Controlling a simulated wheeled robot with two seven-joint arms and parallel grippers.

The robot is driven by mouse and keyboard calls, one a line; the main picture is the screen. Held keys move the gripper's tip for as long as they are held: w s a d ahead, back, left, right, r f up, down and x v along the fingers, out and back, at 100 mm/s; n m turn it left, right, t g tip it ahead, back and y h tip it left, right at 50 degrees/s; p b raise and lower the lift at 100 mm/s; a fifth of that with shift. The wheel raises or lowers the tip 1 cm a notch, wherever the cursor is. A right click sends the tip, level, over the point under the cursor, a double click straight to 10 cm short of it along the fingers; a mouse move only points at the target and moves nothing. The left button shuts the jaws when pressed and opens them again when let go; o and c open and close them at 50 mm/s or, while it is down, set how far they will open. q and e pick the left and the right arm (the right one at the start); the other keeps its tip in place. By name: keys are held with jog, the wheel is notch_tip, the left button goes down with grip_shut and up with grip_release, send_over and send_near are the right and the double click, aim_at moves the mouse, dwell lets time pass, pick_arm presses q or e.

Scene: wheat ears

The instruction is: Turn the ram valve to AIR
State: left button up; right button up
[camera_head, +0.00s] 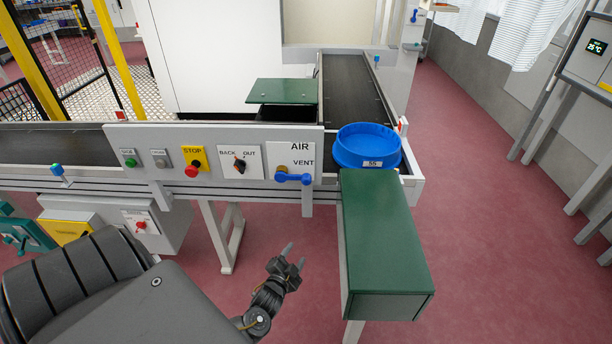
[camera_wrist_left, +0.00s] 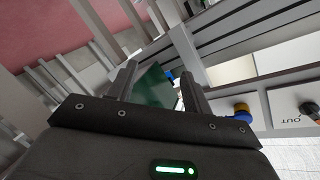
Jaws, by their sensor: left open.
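The ram valve (camera_head: 293,178) has a blue handle on a brass-coloured pivot, on a white plate on the conveyor's front panel. AIR is printed above it and VENT to its upper right. The handle points right, on the VENT side. In the left wrist view a blue part with a yellow-brass piece (camera_wrist_left: 241,111) shows at the right, outside the jaws, and looks like the valve. My left gripper (camera_head: 294,255) is open and empty, below the valve and apart from it. Its two fingers also show in the left wrist view (camera_wrist_left: 158,70). My right gripper is out of view.
A BACK/OUT knob (camera_head: 239,163) and a yellow STOP plate (camera_head: 195,158) sit left of the valve. A blue round tray (camera_head: 367,147) stands on the conveyor corner. A green-topped box (camera_head: 383,235) juts forward right of my gripper. Open floor lies below the panel.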

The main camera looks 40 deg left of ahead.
aim_at(306, 183)
pick_arm(q)
jog(key=w+a+r+t+y, duration=0.1)
jog(key=w+r+t, duration=0.1)
jog(key=r, duration=0.8)
jog(key=w+a+r+t+y, duration=0.1)
jog(key=r+t+y, duration=0.15)
jog(key=r, duration=0.75)
jog(key=shift+h, duration=0.35)
jog(key=x, duration=0.3)
jog(key=p+x, duration=0.1)
jog(key=x, duration=0.3)
jog(key=p+x, duration=0.1)
jog(key=x, duration=0.3)
jog(key=shift+w+d+f, duration=0.15)
jog(key=shift+d+f, duration=0.05)
jog(key=shift+d, duration=0.1)
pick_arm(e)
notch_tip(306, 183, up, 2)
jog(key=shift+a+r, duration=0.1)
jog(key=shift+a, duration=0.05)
